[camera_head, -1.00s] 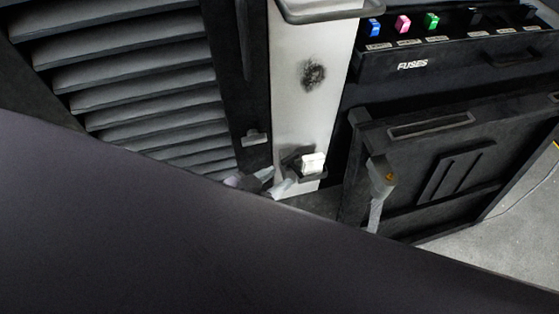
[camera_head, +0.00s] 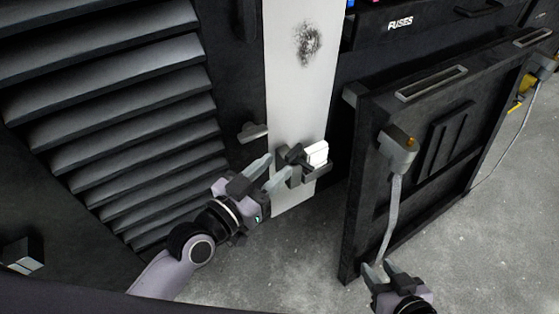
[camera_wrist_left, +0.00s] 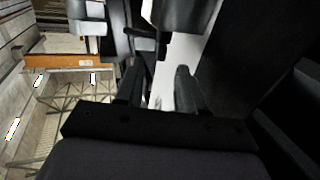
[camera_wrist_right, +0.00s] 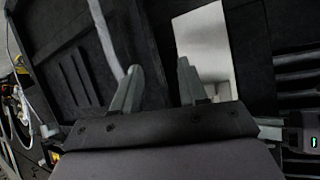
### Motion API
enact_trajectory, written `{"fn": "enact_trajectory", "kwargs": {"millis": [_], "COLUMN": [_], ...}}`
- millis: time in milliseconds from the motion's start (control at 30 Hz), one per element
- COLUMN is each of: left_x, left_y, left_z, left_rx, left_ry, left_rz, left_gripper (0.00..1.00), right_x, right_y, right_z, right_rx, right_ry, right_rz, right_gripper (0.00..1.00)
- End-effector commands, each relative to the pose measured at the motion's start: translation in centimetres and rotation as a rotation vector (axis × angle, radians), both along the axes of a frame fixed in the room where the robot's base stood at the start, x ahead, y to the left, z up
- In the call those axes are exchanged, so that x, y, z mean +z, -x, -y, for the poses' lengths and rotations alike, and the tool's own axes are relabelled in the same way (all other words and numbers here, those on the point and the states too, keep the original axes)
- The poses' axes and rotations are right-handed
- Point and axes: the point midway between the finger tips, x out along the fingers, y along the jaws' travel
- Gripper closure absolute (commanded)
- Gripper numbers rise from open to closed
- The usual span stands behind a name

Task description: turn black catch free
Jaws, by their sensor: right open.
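The black catch (camera_head: 293,154) sits on a grey bracket low on the white panel (camera_head: 298,95), beside a white block (camera_head: 317,153). My left gripper (camera_head: 278,164) is open, its two fingertips apart and just short of the catch on its left. Whether a fingertip touches the catch cannot be told. In the left wrist view, dark parts (camera_wrist_left: 150,38) show beyond the open fingers (camera_wrist_left: 157,85); I cannot tell which is the catch. My right gripper (camera_head: 377,267) is open near the floor, below the leaning black panel's grey strap (camera_head: 395,205).
A black louvred grille (camera_head: 130,110) stands at the left. The black panel (camera_head: 440,150) leans at the right, with a grey clip (camera_head: 398,148) holding the strap. A fuse box (camera_head: 420,25) is above it. The grey floor (camera_head: 290,260) between my grippers is clear.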

Motion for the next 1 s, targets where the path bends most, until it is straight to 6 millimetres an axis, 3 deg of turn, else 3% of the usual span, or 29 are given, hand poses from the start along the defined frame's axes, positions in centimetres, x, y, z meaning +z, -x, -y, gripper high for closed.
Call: {"fn": "enact_trajectory", "kwargs": {"millis": [233,633,1000], "left_x": [0.0,0.0,0.0], "left_y": [-1.0,-5.4,-6.0], "left_z": [0.9,3.9,4.4], "left_rx": [-0.006,-0.005,-0.005], "left_ry": [0.007,0.007,0.005], "left_rz": [0.016,0.015,0.012], "left_gripper": [0.62,0.62,0.62], "right_x": [-0.6,-0.3,-0.2], "right_y": [0.0,-0.2,-0.3], "right_z": [0.0,-0.7,-0.9], "right_rx": [0.005,0.021,0.022], "right_ry": [0.002,-0.004,-0.005], "right_rz": [0.000,0.022,0.023], "right_gripper": [0.57,0.57,0.57]}}
